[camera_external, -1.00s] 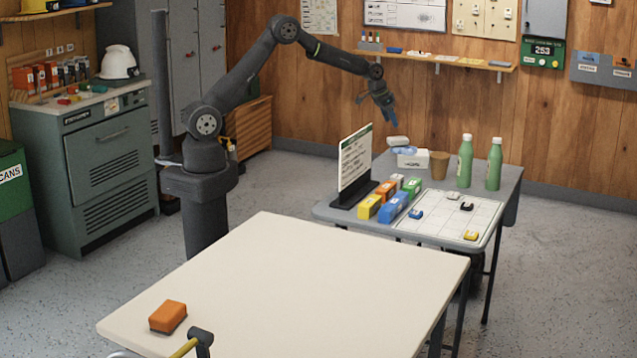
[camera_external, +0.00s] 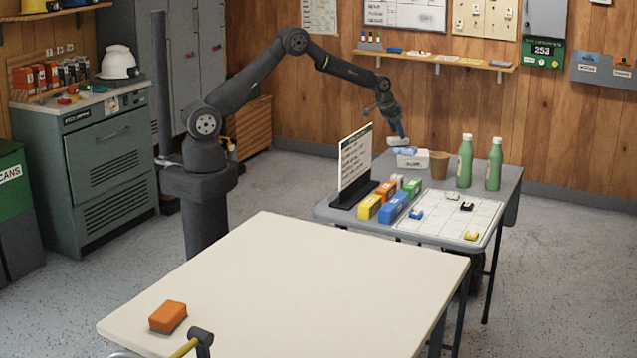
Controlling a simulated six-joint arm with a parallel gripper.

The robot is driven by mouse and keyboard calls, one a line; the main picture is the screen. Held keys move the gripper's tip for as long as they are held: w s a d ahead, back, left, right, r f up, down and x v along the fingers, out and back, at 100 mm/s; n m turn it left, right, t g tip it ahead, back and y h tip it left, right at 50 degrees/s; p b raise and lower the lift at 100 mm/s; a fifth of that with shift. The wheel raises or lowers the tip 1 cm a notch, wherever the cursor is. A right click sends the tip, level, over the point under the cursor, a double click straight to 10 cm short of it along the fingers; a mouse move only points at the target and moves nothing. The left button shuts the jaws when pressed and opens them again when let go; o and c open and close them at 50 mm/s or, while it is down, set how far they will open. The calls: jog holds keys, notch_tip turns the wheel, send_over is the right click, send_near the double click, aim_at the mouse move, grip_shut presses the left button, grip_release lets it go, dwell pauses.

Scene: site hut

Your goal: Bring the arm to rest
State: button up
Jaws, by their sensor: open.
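My gripper (camera_external: 400,131) is at the far table, pointing down with its jaws open. Its fingertips are right at a small pale block (camera_external: 397,141); whether they touch it or straddle it is too small to tell. The pale block appears just above a white box (camera_external: 411,161) with blue items (camera_external: 404,151) at its top. My arm reaches from its pedestal on the left, out over the far table.
The far table (camera_external: 507,178) also holds a sign (camera_external: 354,160), coloured boxes (camera_external: 392,205), a brown cup (camera_external: 439,165), two green bottles (camera_external: 465,160) and a gridded board (camera_external: 450,217). The near table (camera_external: 290,280) is mostly clear, with an orange block (camera_external: 167,317) and a hammer (camera_external: 200,338).

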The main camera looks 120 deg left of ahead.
jog(key=shift+d+r, duration=0.1)
jog(key=shift+r, duration=0.75)
jog(key=w+d+r, duration=0.4)
jog(key=d+r, duration=0.3)
jog(key=d, duration=0.4)
jog(key=w+d+f+m+t+h, duration=0.1)
jog(key=w+d+m, duration=0.1)
jog(key=w+d, duration=0.5)
jog(key=w+d+f+m+h, duration=0.1)
jog(key=w+d+m, duration=0.25)
jog(key=d, duration=0.85)
jog(key=w+d+f+m+h, duration=0.1)
jog(key=d+m, duration=0.3)
jog(key=d, duration=1.5)
jog(key=w+d+f+m+h, duration=0.1)
jog(key=d+m, duration=0.3)
jog(key=d, duration=1.6)
jog(key=shift+w+f+h, duration=0.3)
jog(key=shift+f+h, duration=0.15)
jog(key=shift+h, duration=0.15)
jog(key=shift+o, duration=0.4)
